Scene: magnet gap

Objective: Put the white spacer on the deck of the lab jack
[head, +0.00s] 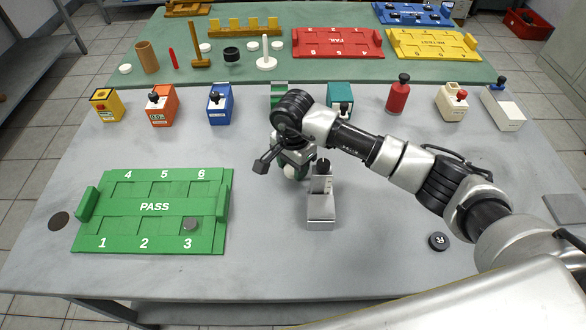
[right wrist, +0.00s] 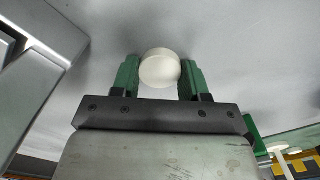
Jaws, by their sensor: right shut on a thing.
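My right gripper (head: 291,174) is above the grey table near its middle. In the right wrist view its green fingers (right wrist: 160,78) are shut on the white spacer (right wrist: 160,67), a short round piece held near their tips. In the head view the spacer is mostly hidden behind the gripper and arm. A grey metal device (head: 320,212) with an upright part and a black top stands just right of the gripper. It looks like the lab jack, but its deck cannot be made out clearly. Its metal also seems to show at the left of the wrist view (right wrist: 35,75). My left gripper is not in view.
A green PASS tray (head: 154,207) with a grey disc (head: 190,224) lies at the left. A black disc (head: 438,241) lies at the right front. Several coloured boxes and a red bottle (head: 398,95) line the back. The table between tray and device is clear.

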